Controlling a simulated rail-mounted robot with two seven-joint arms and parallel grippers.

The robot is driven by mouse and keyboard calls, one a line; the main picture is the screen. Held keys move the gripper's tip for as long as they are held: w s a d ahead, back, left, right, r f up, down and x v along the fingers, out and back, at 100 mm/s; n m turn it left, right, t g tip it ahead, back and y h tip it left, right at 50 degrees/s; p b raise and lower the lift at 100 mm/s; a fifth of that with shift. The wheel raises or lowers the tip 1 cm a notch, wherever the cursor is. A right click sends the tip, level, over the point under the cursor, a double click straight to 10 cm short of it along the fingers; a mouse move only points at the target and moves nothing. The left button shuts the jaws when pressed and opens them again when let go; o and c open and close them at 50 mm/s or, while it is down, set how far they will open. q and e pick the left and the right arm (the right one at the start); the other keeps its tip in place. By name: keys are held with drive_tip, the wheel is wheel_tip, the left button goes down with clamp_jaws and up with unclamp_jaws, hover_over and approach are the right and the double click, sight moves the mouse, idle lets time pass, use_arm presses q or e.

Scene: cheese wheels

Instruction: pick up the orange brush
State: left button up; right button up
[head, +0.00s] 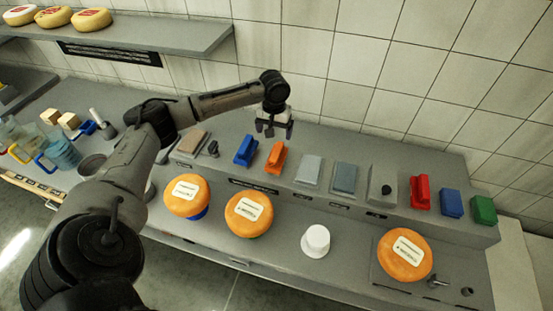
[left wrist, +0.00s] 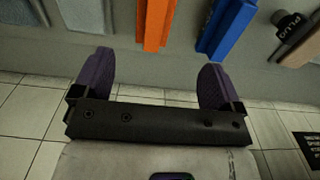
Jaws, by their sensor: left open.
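The orange brush (head: 276,158) lies on the raised grey ledge in the head view, just right of the blue brush (head: 245,150). My left gripper (head: 274,132) hangs above and behind the orange brush, apart from it, with its fingers spread and empty. In the left wrist view the orange brush (left wrist: 158,22) shows at the top edge, partly cut off, ahead of and between the two purple-padded fingers of the gripper (left wrist: 157,75). The blue brush (left wrist: 227,28) is to its right there. My right gripper is not in view.
Grey blocks (head: 310,170), a red brush (head: 420,191) and a green block (head: 483,210) stand along the ledge to the right. Orange cheese wheels (head: 249,213) and a white knob-topped piece (head: 316,241) sit on the lower counter. A tiled wall (head: 345,100) rises behind.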

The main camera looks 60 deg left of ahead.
sight(277, 151)
use_arm(q)
wheel_tip(277, 151, down, 8)
drive_tip(key=shift+f, duration=0.1)
drive_tip(key=f, duration=0.3)
drive_tip(key=shift+w+d+f, duration=0.3)
drive_tip(key=shift+f, duration=0.85)
drive_tip(key=shift+c, duration=0.3)
drive_tip(key=c, duration=1)
